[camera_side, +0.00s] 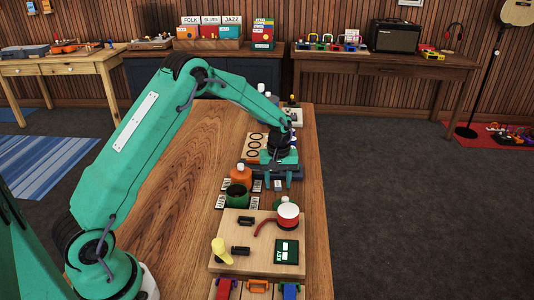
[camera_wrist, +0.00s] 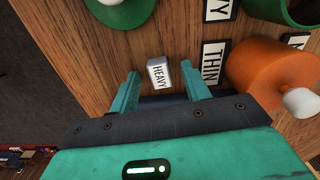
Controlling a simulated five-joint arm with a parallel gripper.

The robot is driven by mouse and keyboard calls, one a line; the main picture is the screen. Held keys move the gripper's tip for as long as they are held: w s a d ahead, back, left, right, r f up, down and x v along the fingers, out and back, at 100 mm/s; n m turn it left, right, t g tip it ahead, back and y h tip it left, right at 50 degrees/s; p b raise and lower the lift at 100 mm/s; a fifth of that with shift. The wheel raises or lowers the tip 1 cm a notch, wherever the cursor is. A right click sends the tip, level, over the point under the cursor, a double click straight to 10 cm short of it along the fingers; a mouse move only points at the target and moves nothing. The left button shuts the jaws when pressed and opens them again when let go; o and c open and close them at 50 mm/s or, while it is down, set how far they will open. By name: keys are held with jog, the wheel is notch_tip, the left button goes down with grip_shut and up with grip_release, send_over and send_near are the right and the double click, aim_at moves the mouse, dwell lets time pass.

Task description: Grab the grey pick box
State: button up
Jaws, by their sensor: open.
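A small pale grey box (camera_wrist: 158,74) with the word HEAVY on it stands on the wooden table in the wrist view. My gripper (camera_wrist: 160,90) is open, with one teal finger on each side of the box and gaps between. The fingers do not appear to touch it. In the side view my gripper (camera_side: 279,181) is low over the table, and the box (camera_side: 278,185) shows only as a small pale patch near the fingers. No other grey box is clear in view.
An orange pot (camera_wrist: 268,78) and a THIN label (camera_wrist: 213,62) lie close right of the gripper. A green round piece (camera_wrist: 118,8) is ahead. In the side view, a green cup (camera_side: 237,194) stands left and a wooden board (camera_side: 225,256) with several items lies nearer the camera.

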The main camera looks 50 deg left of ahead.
aim_at(278, 183)
dwell(0.4)
grip_shut()
jog(key=shift+r, duration=0.1)
jog(key=shift+r, duration=0.85)
notch_tip(278, 183, up, 2)
jog(key=shift+r, duration=0.25)
jog(key=s+d+r, duration=0.4)
jog(key=d+r, duration=0.2)
jog(key=d, duration=0.4)
jog(key=shift+s+d+r, duration=0.3)
jog(key=shift+d+r, duration=0.05)
jog(key=shift+d, duration=0.05)
